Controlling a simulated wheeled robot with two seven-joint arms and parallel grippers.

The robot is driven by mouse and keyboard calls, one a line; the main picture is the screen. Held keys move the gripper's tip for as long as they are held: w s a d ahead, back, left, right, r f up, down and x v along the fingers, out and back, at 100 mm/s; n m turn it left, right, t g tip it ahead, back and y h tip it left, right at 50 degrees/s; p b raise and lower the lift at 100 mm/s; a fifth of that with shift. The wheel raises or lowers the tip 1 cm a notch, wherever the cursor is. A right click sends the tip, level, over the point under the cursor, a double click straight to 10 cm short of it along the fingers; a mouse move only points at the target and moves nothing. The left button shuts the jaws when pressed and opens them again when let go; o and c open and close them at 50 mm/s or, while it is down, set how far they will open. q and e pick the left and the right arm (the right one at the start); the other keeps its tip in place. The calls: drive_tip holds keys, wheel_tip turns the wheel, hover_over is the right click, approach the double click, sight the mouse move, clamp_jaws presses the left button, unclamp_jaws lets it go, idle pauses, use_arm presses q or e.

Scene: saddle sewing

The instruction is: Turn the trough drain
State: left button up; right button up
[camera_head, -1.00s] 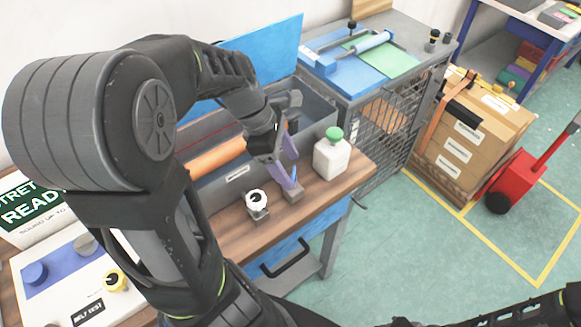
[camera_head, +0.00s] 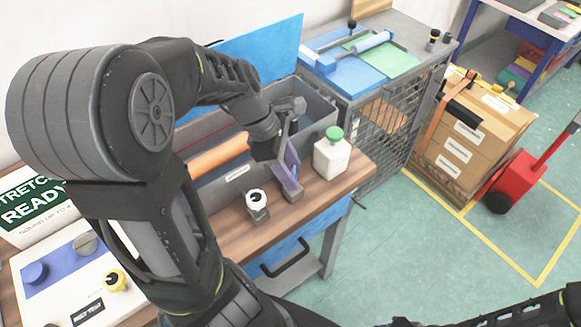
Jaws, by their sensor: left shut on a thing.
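The grey trough (camera_head: 318,112) stands on the wooden bench with an orange roller in it. At its front edge a small grey fitting with a purple-blue lever (camera_head: 289,182) sits on the wood; I take this to be the trough drain. My left gripper (camera_head: 288,165) reaches down over the trough's front wall and is shut on the lever. Its fingers partly hide the lever, so its exact angle is hard to tell. Part of my right arm shows along the bottom right edge; its gripper is not in view.
A white-topped knob (camera_head: 257,201) stands just left of the lever. A white bottle with a green cap (camera_head: 332,154) stands close on the right. A panel with knobs (camera_head: 65,265) is at left. A wire-sided cabinet (camera_head: 385,120) adjoins the bench.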

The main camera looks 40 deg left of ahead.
use_arm(q)
drive_tip(key=c, duration=0.4)
drive_tip(key=shift+m+b, duration=0.3)
drive_tip(key=shift+m, duration=0.1)
drive_tip(key=shift+f+m+g, duration=0.1)
drive_tip(key=shift+m+g, duration=0.2)
drive_tip(key=shift+w+m+g+h+b, duration=0.15)
drive_tip(key=shift+m+g+h+b, duration=0.2)
drive_tip(key=shift+m, duration=0.75)
drive_tip(key=shift+m+g, duration=0.55)
drive_tip(key=shift+m, duration=0.65)
drive_tip(key=shift+w+m+g+p, duration=0.1)
drive_tip(key=shift+m+g+p, duration=0.35)
drive_tip(key=shift+m, duration=1.05)
